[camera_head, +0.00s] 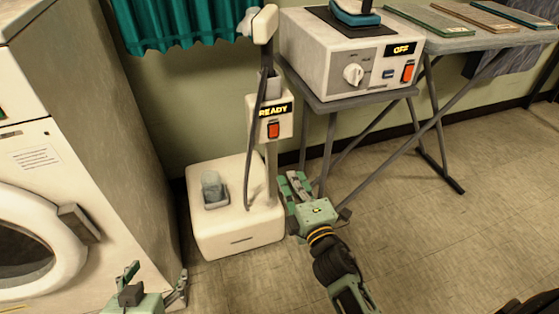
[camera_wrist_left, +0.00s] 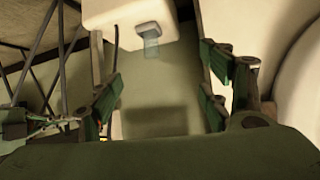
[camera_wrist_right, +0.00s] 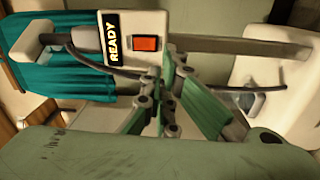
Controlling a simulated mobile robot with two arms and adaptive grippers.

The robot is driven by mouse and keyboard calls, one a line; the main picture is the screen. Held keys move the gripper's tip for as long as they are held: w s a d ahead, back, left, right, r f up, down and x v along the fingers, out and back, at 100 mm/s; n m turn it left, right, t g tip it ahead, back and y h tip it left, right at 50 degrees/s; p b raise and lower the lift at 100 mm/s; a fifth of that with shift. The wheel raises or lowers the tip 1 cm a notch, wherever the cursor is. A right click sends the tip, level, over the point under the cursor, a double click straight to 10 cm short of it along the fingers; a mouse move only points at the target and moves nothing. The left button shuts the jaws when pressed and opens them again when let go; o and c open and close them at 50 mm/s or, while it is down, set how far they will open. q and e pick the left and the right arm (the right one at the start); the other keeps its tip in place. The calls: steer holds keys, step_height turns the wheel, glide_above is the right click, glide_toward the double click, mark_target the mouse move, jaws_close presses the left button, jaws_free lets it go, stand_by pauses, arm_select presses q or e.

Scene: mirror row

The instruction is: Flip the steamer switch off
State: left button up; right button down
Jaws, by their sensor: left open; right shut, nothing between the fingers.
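The steamer has a white base (camera_head: 240,225) on the floor and a pole carrying a white box (camera_head: 258,118) with a lit READY label. Its red switch (camera_head: 274,130) is below the label; the switch also shows in the right wrist view (camera_wrist_right: 147,43), close beyond the fingertips. My right gripper (camera_head: 292,183) is shut and empty, below and slightly right of the box in the head view. I see no contact with the switch in the right wrist view (camera_wrist_right: 174,65). My left gripper (camera_head: 155,277) is open and empty at the lower left, near the washer.
A white console (camera_head: 345,60) labelled OFF, with its own red switch (camera_head: 408,73), stands on the grey table (camera_head: 375,95) at the right. A white washer (camera_head: 40,165) is at the left. A dark hose (camera_head: 250,150) hangs by the pole. The floor (camera_head: 440,240) at right is clear.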

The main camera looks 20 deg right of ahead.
arm_select(q)
steer(key=shift+s+a+r+t+b, duration=0.1)
steer(key=shift+s+r+t+b, duration=0.15)
steer(key=shift+r, duration=0.3)
steer(key=shift+s+r+t+b, duration=0.1)
steer(key=shift+s+r, duration=0.25)
steer(key=shift+r, duration=0.2)
arm_select(e)
steer(key=r, duration=0.1)
steer(key=s+r+t, duration=0.1)
steer(key=shift+r+n, duration=0.3)
steer(key=shift+n, duration=0.1)
steer(key=shift+w, duration=0.1)
glide_toward(274, 130)
steer(key=w, duration=0.2)
steer(key=w+b, duration=0.1)
steer(key=w, duration=0.3)
steer(key=shift+w+a+r, duration=0.1)
steer(key=shift+r, duration=0.2)
steer(key=shift+w+r, duration=0.1)
steer(key=shift+w, duration=0.3)
arm_select(q)
steer(key=w+d+r+t+h, duration=0.1)
steer(key=w+r+t, duration=0.2)
steer(key=r, duration=0.3)
steer(key=shift+w+d, duration=0.2)
steer(key=shift+d, duration=0.2)
steer(key=shift+r+t, duration=0.1)
steer(key=shift+t, duration=0.15)
